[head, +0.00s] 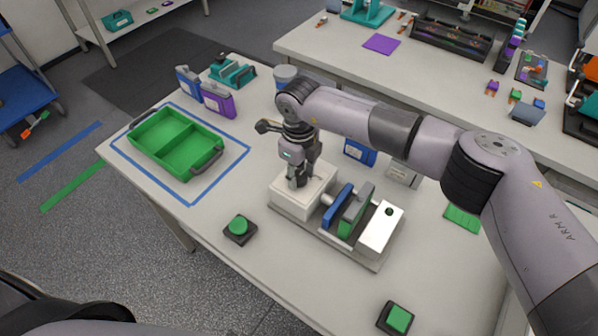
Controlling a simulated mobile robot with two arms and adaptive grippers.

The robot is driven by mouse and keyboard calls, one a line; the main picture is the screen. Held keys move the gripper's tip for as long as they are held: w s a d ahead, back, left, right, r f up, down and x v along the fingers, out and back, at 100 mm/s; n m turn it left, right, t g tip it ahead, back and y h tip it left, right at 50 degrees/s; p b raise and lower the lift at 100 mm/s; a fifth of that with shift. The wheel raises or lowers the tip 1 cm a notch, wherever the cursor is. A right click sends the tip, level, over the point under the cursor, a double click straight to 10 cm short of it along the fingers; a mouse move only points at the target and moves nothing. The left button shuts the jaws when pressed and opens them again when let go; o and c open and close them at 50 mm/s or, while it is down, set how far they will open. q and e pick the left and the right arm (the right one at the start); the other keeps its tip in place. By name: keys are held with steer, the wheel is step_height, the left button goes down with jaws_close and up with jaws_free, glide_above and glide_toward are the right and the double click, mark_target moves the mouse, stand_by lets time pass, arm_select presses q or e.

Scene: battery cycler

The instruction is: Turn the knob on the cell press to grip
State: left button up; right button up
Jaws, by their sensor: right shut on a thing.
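The cell press (377,264) stands on the near table, with a grey base, a white block at each end, and a blue plate (338,207) and a green plate (356,210) between them. My right gripper (297,181) points down on top of the left white block (290,203). It is shut on the knob there, which the fingers mostly hide. A small dark green button (389,211) is on the right white block. My left gripper is not in view.
A green tray (150,159) sits inside a blue outline at the left. Green push buttons stand in front of the press (239,226) and at the lower right (398,318). A second table (335,50) is behind.

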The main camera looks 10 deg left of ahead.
steer(key=c, duration=0.5)
steer(key=shift+f+m+b, duration=0.15)
steer(key=shift+m+b, duration=0.55)
steer(key=shift+b, duration=0.15)
steer(key=shift+m+b, duration=1.1)
steer(key=shift+b, duration=0.1)
steer(key=m+b, duration=0.2)
steer(key=shift+m+b, duration=0.9)
steer(key=shift+m, duration=0.2)
